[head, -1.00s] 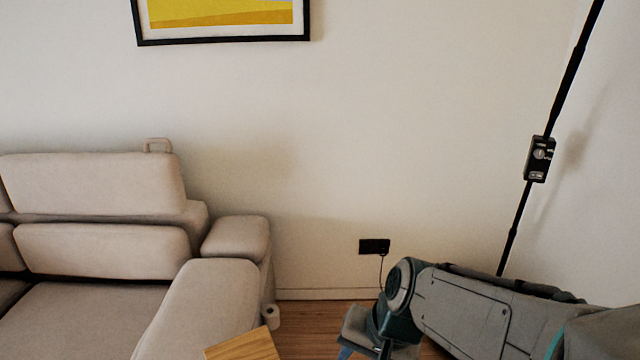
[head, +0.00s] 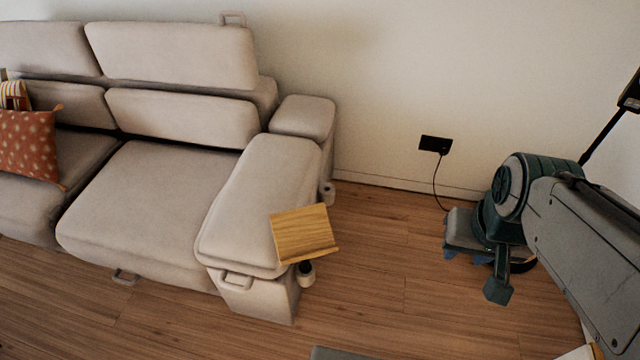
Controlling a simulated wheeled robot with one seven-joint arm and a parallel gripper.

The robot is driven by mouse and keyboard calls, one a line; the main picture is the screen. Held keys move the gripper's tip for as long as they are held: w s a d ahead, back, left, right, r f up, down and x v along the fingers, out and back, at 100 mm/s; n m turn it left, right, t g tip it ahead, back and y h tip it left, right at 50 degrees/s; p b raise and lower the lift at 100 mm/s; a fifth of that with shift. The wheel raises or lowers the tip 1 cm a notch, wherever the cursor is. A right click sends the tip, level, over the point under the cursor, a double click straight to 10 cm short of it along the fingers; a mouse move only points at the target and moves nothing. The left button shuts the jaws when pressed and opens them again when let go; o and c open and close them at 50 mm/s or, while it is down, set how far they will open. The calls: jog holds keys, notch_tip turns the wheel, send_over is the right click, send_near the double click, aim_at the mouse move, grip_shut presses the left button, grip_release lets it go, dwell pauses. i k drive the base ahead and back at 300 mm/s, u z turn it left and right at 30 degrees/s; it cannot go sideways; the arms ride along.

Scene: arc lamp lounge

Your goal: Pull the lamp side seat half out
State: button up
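The lamp side seat (head: 150,205) is the beige cushion at the sofa's right end, beside the armrest. It looks pushed in under the lower back cushion. A grey loop handle (head: 125,277) shows low at its front edge, close to the floor. My gripper (head: 467,257) hangs at the right, over the floor between the sofa and the lamp, well away from the seat. Its two blue fingertips look apart, with nothing seen between them. The black lamp pole (head: 606,132) rises at the right edge.
A wooden tray (head: 303,232) sits on the armrest (head: 262,190) and overhangs its outer side. The armrest front has another loop handle (head: 236,281). A red cushion (head: 30,145) lies on the left seat. Bare wooden floor (head: 375,290) lies right of the sofa.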

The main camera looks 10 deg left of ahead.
aim_at(143, 215)
jog(key=u, duration=2.65)
jog(key=i, duration=0.65)
jog(key=u, duration=0.45)
jog(key=i, duration=1.4)
jog(key=z, duration=0.25)
